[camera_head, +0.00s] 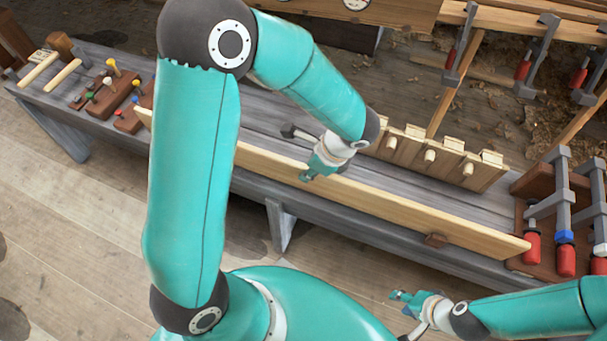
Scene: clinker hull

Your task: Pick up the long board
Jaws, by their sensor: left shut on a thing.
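The long board (400,207) is a pale wooden plank standing on its edge along the front of the grey workbench. It runs slantwise from the upper left to the lower right, and my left upper arm hides part of it. My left gripper (306,160) is at the middle of the board, over its upper edge, and is shut on it. My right gripper (402,315) is low in the picture, in front of the bench and apart from the board. Its fingers are spread and nothing is between them.
Wooden pegs on a rack (430,156) stand behind the board. Red-handled clamps (565,250) stand close to its right end. Mallets (62,75) and small tools (112,92) lie at left.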

